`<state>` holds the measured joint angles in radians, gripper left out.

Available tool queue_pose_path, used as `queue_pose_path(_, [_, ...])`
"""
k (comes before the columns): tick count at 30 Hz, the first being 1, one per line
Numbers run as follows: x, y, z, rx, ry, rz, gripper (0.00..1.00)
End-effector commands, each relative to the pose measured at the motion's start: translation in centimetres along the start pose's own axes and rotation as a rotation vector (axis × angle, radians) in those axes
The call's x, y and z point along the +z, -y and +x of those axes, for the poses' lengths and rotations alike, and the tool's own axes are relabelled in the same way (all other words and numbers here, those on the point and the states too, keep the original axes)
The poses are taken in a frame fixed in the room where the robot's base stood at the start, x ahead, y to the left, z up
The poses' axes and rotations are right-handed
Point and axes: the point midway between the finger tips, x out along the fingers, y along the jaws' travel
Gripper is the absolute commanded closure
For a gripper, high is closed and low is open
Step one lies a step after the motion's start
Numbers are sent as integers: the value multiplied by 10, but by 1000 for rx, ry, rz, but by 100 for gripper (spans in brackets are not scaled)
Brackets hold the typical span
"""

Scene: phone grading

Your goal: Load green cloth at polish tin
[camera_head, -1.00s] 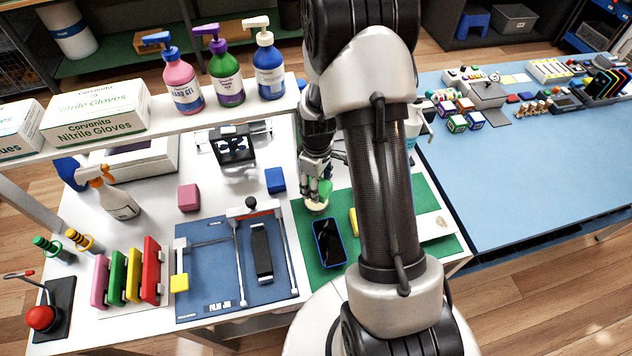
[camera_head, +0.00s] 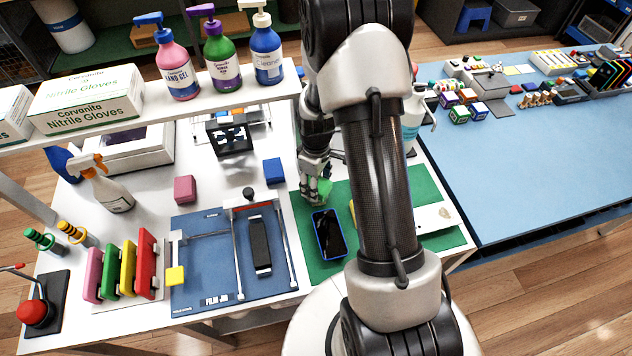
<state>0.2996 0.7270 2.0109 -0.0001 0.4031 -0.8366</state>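My gripper (camera_head: 318,180) points down over the green mat (camera_head: 307,266), left of my arm. A light green cloth (camera_head: 324,188) shows at its fingertips and looks gripped between them. The polish tin is hidden behind the gripper and cloth; I cannot tell whether the cloth touches it. A phone with a blue edge (camera_head: 328,234) lies on the mat just in front of the gripper.
A blue film jig (camera_head: 205,283) holding a dark phone lies left of the mat. A blue block (camera_head: 274,171) and a pink block (camera_head: 185,189) sit behind it. Coloured racks (camera_head: 147,262) stand at the left. My arm hides part of the mat.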

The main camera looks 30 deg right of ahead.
Motion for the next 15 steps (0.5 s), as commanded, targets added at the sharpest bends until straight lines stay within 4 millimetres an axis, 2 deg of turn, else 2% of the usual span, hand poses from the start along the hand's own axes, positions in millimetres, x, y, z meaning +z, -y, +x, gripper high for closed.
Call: queue_pose_path(15, [0,0,4,0,0,0,72])
